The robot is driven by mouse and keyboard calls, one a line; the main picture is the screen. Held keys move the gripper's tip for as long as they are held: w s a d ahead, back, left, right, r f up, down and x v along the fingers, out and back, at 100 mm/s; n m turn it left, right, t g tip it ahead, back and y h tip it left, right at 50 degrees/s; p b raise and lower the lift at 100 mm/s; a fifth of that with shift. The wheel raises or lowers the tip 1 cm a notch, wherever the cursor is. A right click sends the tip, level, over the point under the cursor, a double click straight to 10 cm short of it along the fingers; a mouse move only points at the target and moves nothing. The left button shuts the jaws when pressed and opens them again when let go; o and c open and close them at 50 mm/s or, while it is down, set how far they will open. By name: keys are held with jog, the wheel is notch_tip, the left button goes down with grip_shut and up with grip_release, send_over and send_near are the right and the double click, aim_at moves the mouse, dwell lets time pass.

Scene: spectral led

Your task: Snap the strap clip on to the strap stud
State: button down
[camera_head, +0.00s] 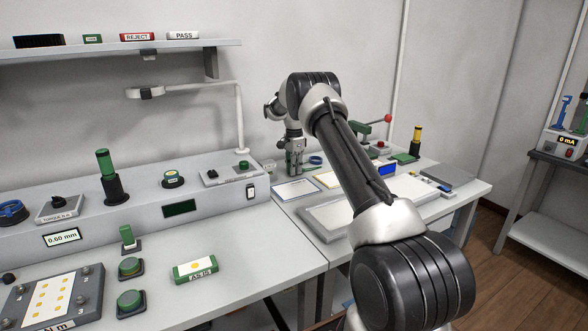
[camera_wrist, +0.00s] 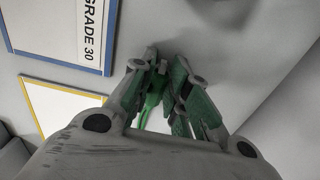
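My gripper (camera_head: 294,168) points down over the back of the right-hand bench, beside a blue-edged board. In the wrist view the two fingers of my gripper (camera_wrist: 168,68) converge near the grey surface, with dark green pads. A bright green piece (camera_wrist: 152,98) shows between them; I cannot tell whether it is the strap clip or part of the fingers, or whether it is gripped. A blue ring-shaped item (camera_head: 316,160) lies just right of the gripper in the head view. I cannot make out the strap stud for certain in either view.
The blue-edged board (camera_head: 296,189) reads "GRADE 30" in the wrist view (camera_wrist: 88,25). A yellow-edged board (camera_head: 327,179) is beside it; a pale tray (camera_head: 318,222) is in front. A red-knobbed green device (camera_head: 364,129) stands behind my arm. The raised console (camera_head: 150,205) is left.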

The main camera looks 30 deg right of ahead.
jog(key=c, duration=1.3)
grip_release()
jog(key=shift+r, duration=0.1)
